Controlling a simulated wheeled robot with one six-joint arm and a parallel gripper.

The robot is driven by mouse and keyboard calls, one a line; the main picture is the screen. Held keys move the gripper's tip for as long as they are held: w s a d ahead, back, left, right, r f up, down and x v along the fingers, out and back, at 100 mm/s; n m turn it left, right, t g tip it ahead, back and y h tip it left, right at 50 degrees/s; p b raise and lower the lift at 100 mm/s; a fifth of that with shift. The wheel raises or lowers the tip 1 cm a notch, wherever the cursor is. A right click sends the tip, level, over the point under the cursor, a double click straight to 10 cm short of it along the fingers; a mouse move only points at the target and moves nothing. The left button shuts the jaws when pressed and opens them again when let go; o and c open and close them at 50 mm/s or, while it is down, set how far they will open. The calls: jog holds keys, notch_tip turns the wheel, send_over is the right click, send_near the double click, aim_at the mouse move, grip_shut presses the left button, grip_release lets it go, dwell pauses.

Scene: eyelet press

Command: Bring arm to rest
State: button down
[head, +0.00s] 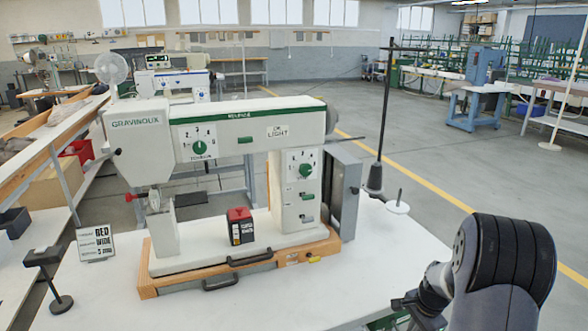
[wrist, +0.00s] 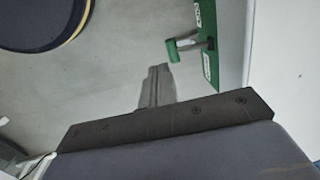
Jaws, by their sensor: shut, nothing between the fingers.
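My gripper (wrist: 156,70) shows in the wrist view, with its two grey fingers together and nothing between them. In the head view my arm is folded at the lower right, beside the right edge of the white table (head: 100,290). The gripper's fingertips cannot be made out clearly there. The white and green press (head: 240,135) stands on the table to the left of my arm, apart from it.
A red-and-black box (head: 241,227) stands on the press bed. A sign (head: 95,243) and a small black stand (head: 60,303) are at left. Open floor (head: 430,150) lies beyond. A green part (wrist: 207,45) shows in the wrist view.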

jog(key=w+p, duration=0.1)
jog(key=w+g+p, duration=0.1)
jog(key=w+a+r+h+p, duration=0.1)
jog(key=shift+w+a+g, duration=0.1)
jog(key=shift+g, duration=0.3)
notch_tip(320, 180, up, 4)
jog(key=shift+f+b, duration=0.25)
jog(key=shift+b, duration=0.05)
